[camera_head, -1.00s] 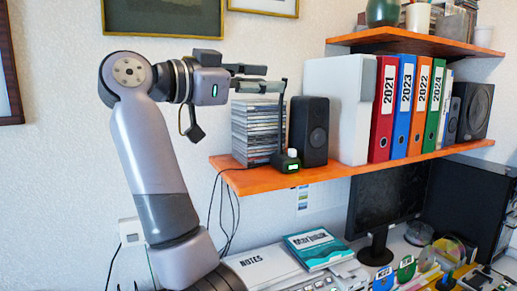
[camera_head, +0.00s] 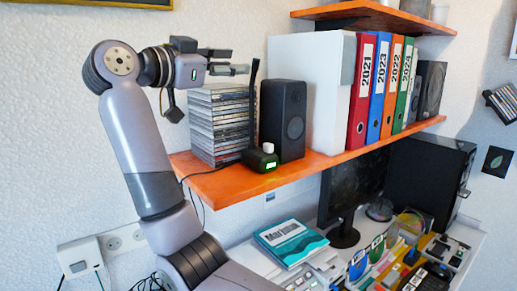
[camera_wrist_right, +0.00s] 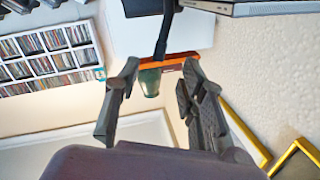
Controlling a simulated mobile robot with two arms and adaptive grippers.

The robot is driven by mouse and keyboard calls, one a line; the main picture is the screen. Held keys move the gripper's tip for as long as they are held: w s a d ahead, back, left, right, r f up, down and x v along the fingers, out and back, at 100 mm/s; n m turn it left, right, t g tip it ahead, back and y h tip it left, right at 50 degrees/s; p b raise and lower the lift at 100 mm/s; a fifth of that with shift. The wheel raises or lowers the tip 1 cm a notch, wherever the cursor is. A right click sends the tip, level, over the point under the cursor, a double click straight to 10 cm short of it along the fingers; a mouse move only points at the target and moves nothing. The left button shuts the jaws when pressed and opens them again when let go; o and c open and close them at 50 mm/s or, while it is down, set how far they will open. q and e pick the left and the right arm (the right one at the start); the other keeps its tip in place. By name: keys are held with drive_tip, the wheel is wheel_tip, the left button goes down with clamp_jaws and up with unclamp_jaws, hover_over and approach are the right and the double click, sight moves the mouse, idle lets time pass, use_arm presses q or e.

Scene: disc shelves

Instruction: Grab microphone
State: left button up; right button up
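The microphone is a thin black stem (camera_head: 253,92) rising from a small dark base (camera_head: 260,159) with a green light. It stands upright near the front left edge of the orange shelf. My right gripper (camera_head: 236,62) is level with the stem's top, in front of the disc stack, with its fingers pointing right. In the right wrist view, the gripper (camera_wrist_right: 160,68) is open, and the dark stem (camera_wrist_right: 164,38) shows in the gap between the fingertips. I cannot tell whether a finger touches it. My left gripper is not in view.
A disc stack (camera_head: 218,124) stands left of the microphone and a black speaker (camera_head: 283,120) close on its right. Binders (camera_head: 362,92) stand farther right on the orange shelf (camera_head: 225,187). A desk with a monitor (camera_head: 352,190) and books (camera_head: 291,241) lies below.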

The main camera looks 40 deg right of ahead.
sight(253, 64)
drive_tip(key=d+p, duration=0.1)
drive_tip(key=d, duration=0.1)
drive_tip(key=d+p, duration=0.1)
drive_tip(key=d, duration=0.5)
drive_tip(key=shift+w+p, duration=0.3)
drive_tip(key=shift+p, duration=0.1)
drive_tip(key=shift+d, duration=0.2)
drive_tip(key=shift+a, duration=0.3)
drive_tip(key=shift+c, duration=0.3)
drive_tip(key=shift+d, duration=0.15)
drive_tip(key=c, duration=0.5)
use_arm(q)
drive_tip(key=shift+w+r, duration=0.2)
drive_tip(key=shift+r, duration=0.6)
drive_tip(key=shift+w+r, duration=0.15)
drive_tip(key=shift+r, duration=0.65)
use_arm(e)
clamp_jaws()
